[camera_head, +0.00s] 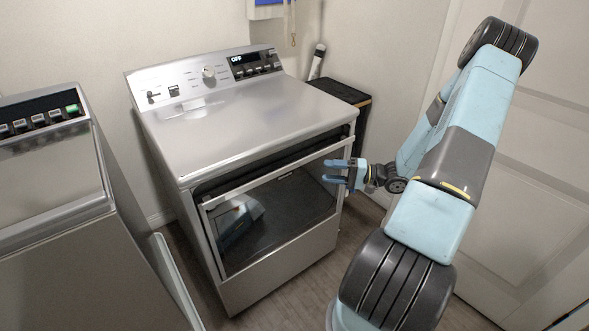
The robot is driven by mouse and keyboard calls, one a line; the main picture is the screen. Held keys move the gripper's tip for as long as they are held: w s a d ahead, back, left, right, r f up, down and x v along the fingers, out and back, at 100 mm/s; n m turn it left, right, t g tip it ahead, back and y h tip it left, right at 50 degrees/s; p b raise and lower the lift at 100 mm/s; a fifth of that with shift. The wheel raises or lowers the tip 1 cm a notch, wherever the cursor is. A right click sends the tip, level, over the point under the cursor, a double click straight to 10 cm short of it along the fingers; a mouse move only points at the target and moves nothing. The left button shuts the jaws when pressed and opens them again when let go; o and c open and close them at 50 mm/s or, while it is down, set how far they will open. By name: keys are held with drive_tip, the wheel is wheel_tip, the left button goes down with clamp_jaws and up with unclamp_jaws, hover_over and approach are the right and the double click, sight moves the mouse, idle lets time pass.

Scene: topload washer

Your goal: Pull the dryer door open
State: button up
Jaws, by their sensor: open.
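The dryer (250,120) is the silver machine in the middle, with a control panel reading OFF. Its door (275,195) is on the front, with a light frame around a dark window. A dark gap shows between the door's top rail and the dryer body, and the door looks slightly tilted out at the top. A bluish shape shows behind the window at the lower left. My gripper (327,171) is open and empty, with its blue fingers pointing left at the upper right part of the door. I cannot tell whether they touch the door.
A topload washer (60,190) stands at the left, with a narrow floor gap to the dryer. A black box-like stand (340,91) is behind the dryer's right side. A white panelled door (530,190) is at the right. Wooden floor (300,300) shows in front of the dryer.

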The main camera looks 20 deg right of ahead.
sight(292, 168)
drive_tip(key=x, duration=1.2)
drive_tip(key=shift+a, duration=0.1)
clamp_jaws()
drive_tip(key=shift+a, duration=0.1)
